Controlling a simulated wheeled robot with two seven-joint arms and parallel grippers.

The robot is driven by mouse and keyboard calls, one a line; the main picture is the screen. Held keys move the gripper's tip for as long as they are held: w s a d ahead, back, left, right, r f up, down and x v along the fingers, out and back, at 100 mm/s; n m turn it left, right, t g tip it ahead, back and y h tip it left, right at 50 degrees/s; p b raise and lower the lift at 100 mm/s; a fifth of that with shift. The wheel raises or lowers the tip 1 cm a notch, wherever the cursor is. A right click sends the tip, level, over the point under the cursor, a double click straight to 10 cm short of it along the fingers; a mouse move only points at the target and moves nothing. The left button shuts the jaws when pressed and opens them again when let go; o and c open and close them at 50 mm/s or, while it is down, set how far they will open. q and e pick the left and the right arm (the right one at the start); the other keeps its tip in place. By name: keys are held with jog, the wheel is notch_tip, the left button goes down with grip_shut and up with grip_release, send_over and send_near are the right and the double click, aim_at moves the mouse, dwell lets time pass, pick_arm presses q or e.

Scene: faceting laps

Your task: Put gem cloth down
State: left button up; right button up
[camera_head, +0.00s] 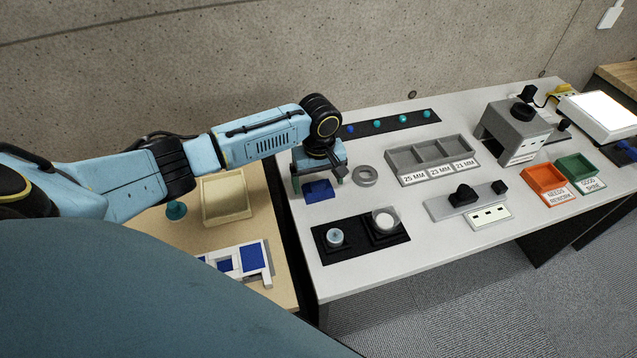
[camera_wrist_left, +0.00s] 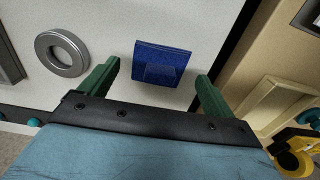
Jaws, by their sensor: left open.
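The gem cloth (camera_head: 319,191) is a small dark blue square lying on the left part of the white table. It also shows in the left wrist view (camera_wrist_left: 163,60), flat on the table with a raised fold or flap. My left gripper (camera_head: 318,179) is above the cloth. In the wrist view its green fingers stand wide apart on either side of the cloth, with gaps between them and it. The gripper is open and empty. My right gripper is in neither view.
A grey ring (camera_head: 365,176) lies just right of the cloth. A black mat (camera_head: 355,254) with two round holders is in front. A grey three-compartment tray (camera_head: 431,160) stands further right. The wooden side table (camera_head: 150,238) holds a beige tray (camera_head: 226,199).

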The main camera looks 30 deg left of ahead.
aim_at(319, 184)
pick_arm(q)
notch_tip(319, 184, up, 10)
jog(key=p, duration=0.1)
jog(key=shift+r+p, duration=0.15)
jog(key=shift+p, duration=0.2)
